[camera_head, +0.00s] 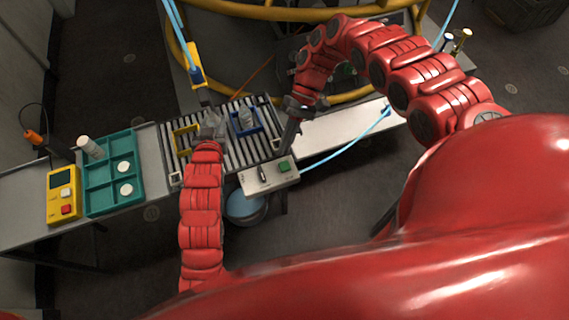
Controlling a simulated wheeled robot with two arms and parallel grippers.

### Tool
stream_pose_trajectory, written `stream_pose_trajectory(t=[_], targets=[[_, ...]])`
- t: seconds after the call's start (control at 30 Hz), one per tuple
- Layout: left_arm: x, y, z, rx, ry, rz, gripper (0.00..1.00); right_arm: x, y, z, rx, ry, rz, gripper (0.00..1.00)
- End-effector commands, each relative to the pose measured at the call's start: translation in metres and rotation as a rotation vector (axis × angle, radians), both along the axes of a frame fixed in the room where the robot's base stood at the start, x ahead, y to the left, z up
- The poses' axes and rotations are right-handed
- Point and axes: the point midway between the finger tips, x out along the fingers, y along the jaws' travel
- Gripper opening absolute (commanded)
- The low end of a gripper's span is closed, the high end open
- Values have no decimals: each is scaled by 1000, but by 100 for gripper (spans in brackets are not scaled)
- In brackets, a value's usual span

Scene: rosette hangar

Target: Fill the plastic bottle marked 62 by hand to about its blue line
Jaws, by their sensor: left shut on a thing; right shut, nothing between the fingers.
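My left gripper (212,122) is over the slatted rack, below the filling nozzle (203,98). It is shut on a pale, see-through thing that looks like a plastic bottle, mostly hidden by the gripper. Another clear bottle (246,117) stands in a blue frame (246,129) to its right. No number or blue line can be read on either. My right gripper (287,148) is shut and empty, pointing down just above the back of the white control box (260,184). The box has a dark lever (262,173) and a green button (284,166).
A yellow frame (178,143) is on the slatted rack left of my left gripper. A blue tub (245,207) is below the rack.

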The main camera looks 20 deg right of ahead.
Motion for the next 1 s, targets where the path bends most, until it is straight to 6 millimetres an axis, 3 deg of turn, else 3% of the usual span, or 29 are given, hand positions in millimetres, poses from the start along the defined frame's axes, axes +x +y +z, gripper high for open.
stream_pose_trajectory(t=[0.2,0.4,1.0], targets=[[0,0,0,0,0,0,0,0,2,-31,2,1,2,0],[0,0,0,0,0,0,0,1,1,-50,3,-2,1,0],[0,0,0,0,0,0,0,1,0,-58,0,-3,1,0]])
